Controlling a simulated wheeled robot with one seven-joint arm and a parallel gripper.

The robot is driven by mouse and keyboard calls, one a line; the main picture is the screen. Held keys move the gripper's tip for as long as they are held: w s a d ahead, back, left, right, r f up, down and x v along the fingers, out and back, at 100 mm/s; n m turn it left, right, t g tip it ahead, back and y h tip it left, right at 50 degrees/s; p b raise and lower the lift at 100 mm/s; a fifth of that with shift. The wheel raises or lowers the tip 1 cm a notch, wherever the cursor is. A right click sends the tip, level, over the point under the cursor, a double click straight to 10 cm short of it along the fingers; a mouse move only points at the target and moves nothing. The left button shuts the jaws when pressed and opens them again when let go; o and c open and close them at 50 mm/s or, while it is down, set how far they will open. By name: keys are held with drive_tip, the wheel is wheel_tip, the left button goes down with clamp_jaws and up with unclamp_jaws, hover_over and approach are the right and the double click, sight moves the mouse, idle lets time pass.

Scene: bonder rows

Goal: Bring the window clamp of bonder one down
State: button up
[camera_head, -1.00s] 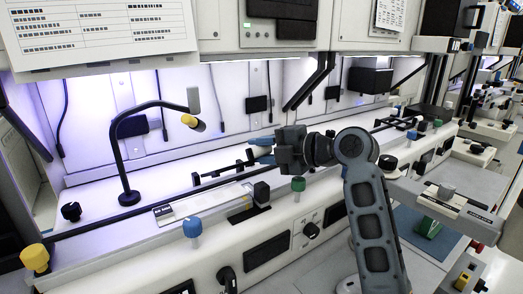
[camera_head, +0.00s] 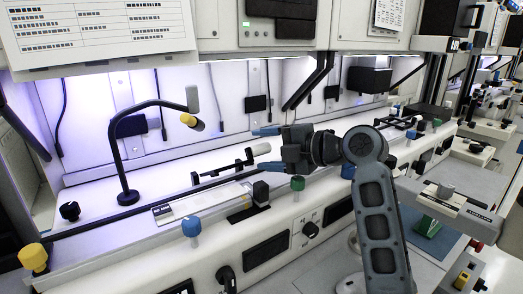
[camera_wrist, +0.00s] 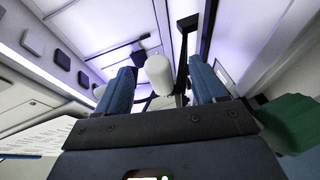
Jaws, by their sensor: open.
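The window clamp's lever (camera_head: 225,168) is a dark bar on the left bonder, rising to the right and ending in a pale rounded knob (camera_head: 261,149). My gripper (camera_head: 268,150) is open, with one blue finger on the far side of the knob and one on the near side. In the wrist view the pale knob (camera_wrist: 160,72) shows between the two blue fingers, with a visible gap on each side. Part of the lever's linkage behind the knob is hidden.
A black gooseneck (camera_head: 122,150) with a yellow-tipped end stands to the left. Blue (camera_head: 191,227), green (camera_head: 298,183) and yellow (camera_head: 34,258) knobs stick up along the front edge. A dark block (camera_head: 261,192) sits below my gripper. Another bonder lies to the right.

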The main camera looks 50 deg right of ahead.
drive_tip(key=shift+v, duration=2.65)
drive_tip(key=shift+s+b, duration=0.1)
drive_tip(key=shift+b, duration=0.2)
drive_tip(key=a+b+v, duration=0.1)
drive_tip(key=v, duration=0.6)
drive_tip(key=shift+s+d, duration=0.35)
drive_tip(key=shift+d, duration=0.25)
